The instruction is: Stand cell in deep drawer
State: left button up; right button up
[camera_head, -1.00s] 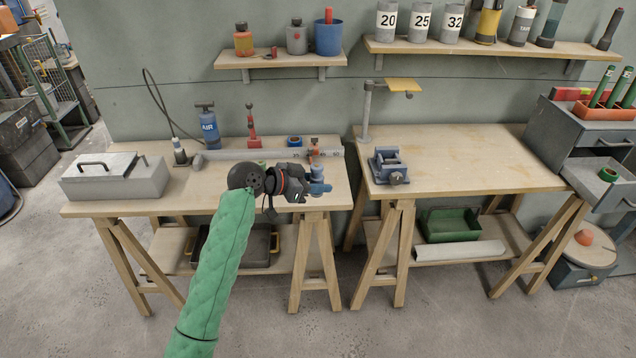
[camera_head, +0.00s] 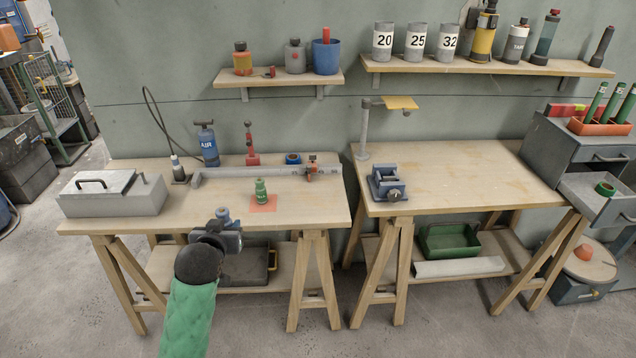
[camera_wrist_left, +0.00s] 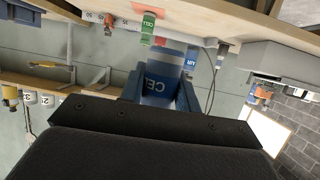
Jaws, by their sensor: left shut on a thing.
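My left gripper (camera_head: 224,232) is shut on a blue cell (camera_head: 223,214), in front of the left bench's front edge. In the left wrist view the held cell (camera_wrist_left: 160,82) shows a blue band with upside-down "CELL" lettering between the dark blue fingers. A green cell (camera_head: 261,191) stands upright on an orange mat (camera_head: 264,204) on the left bench, beyond the gripper. It also shows in the left wrist view (camera_wrist_left: 148,27). An open drawer (camera_head: 613,213) juts from the grey cabinet at the far right; a green ring lies in it. My right gripper is out of view.
The left bench (camera_head: 110,222) carries a grey lidded box (camera_head: 112,196), a blue air bottle (camera_head: 208,145) and a long grey rail (camera_head: 250,172). The right bench (camera_head: 475,170) has a blue vise (camera_head: 386,183) and much bare top. Shelves hang above.

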aim_at(594, 205)
jog(key=i+l+z, duration=0.1)
jog(key=l+z, duration=0.35)
jog(key=i+l+z, duration=0.1)
jog(key=z, duration=0.4)
jog(key=i+l+z, duration=0.1)
jog(key=i+l, duration=0.2)
jog(key=l, duration=0.15)
jog(key=i+l, duration=0.25)
jog(key=l, duration=0.2)
jog(key=i+l+z, duration=0.15)
jog(key=i+l, duration=0.15)
jog(key=l, duration=0.15)
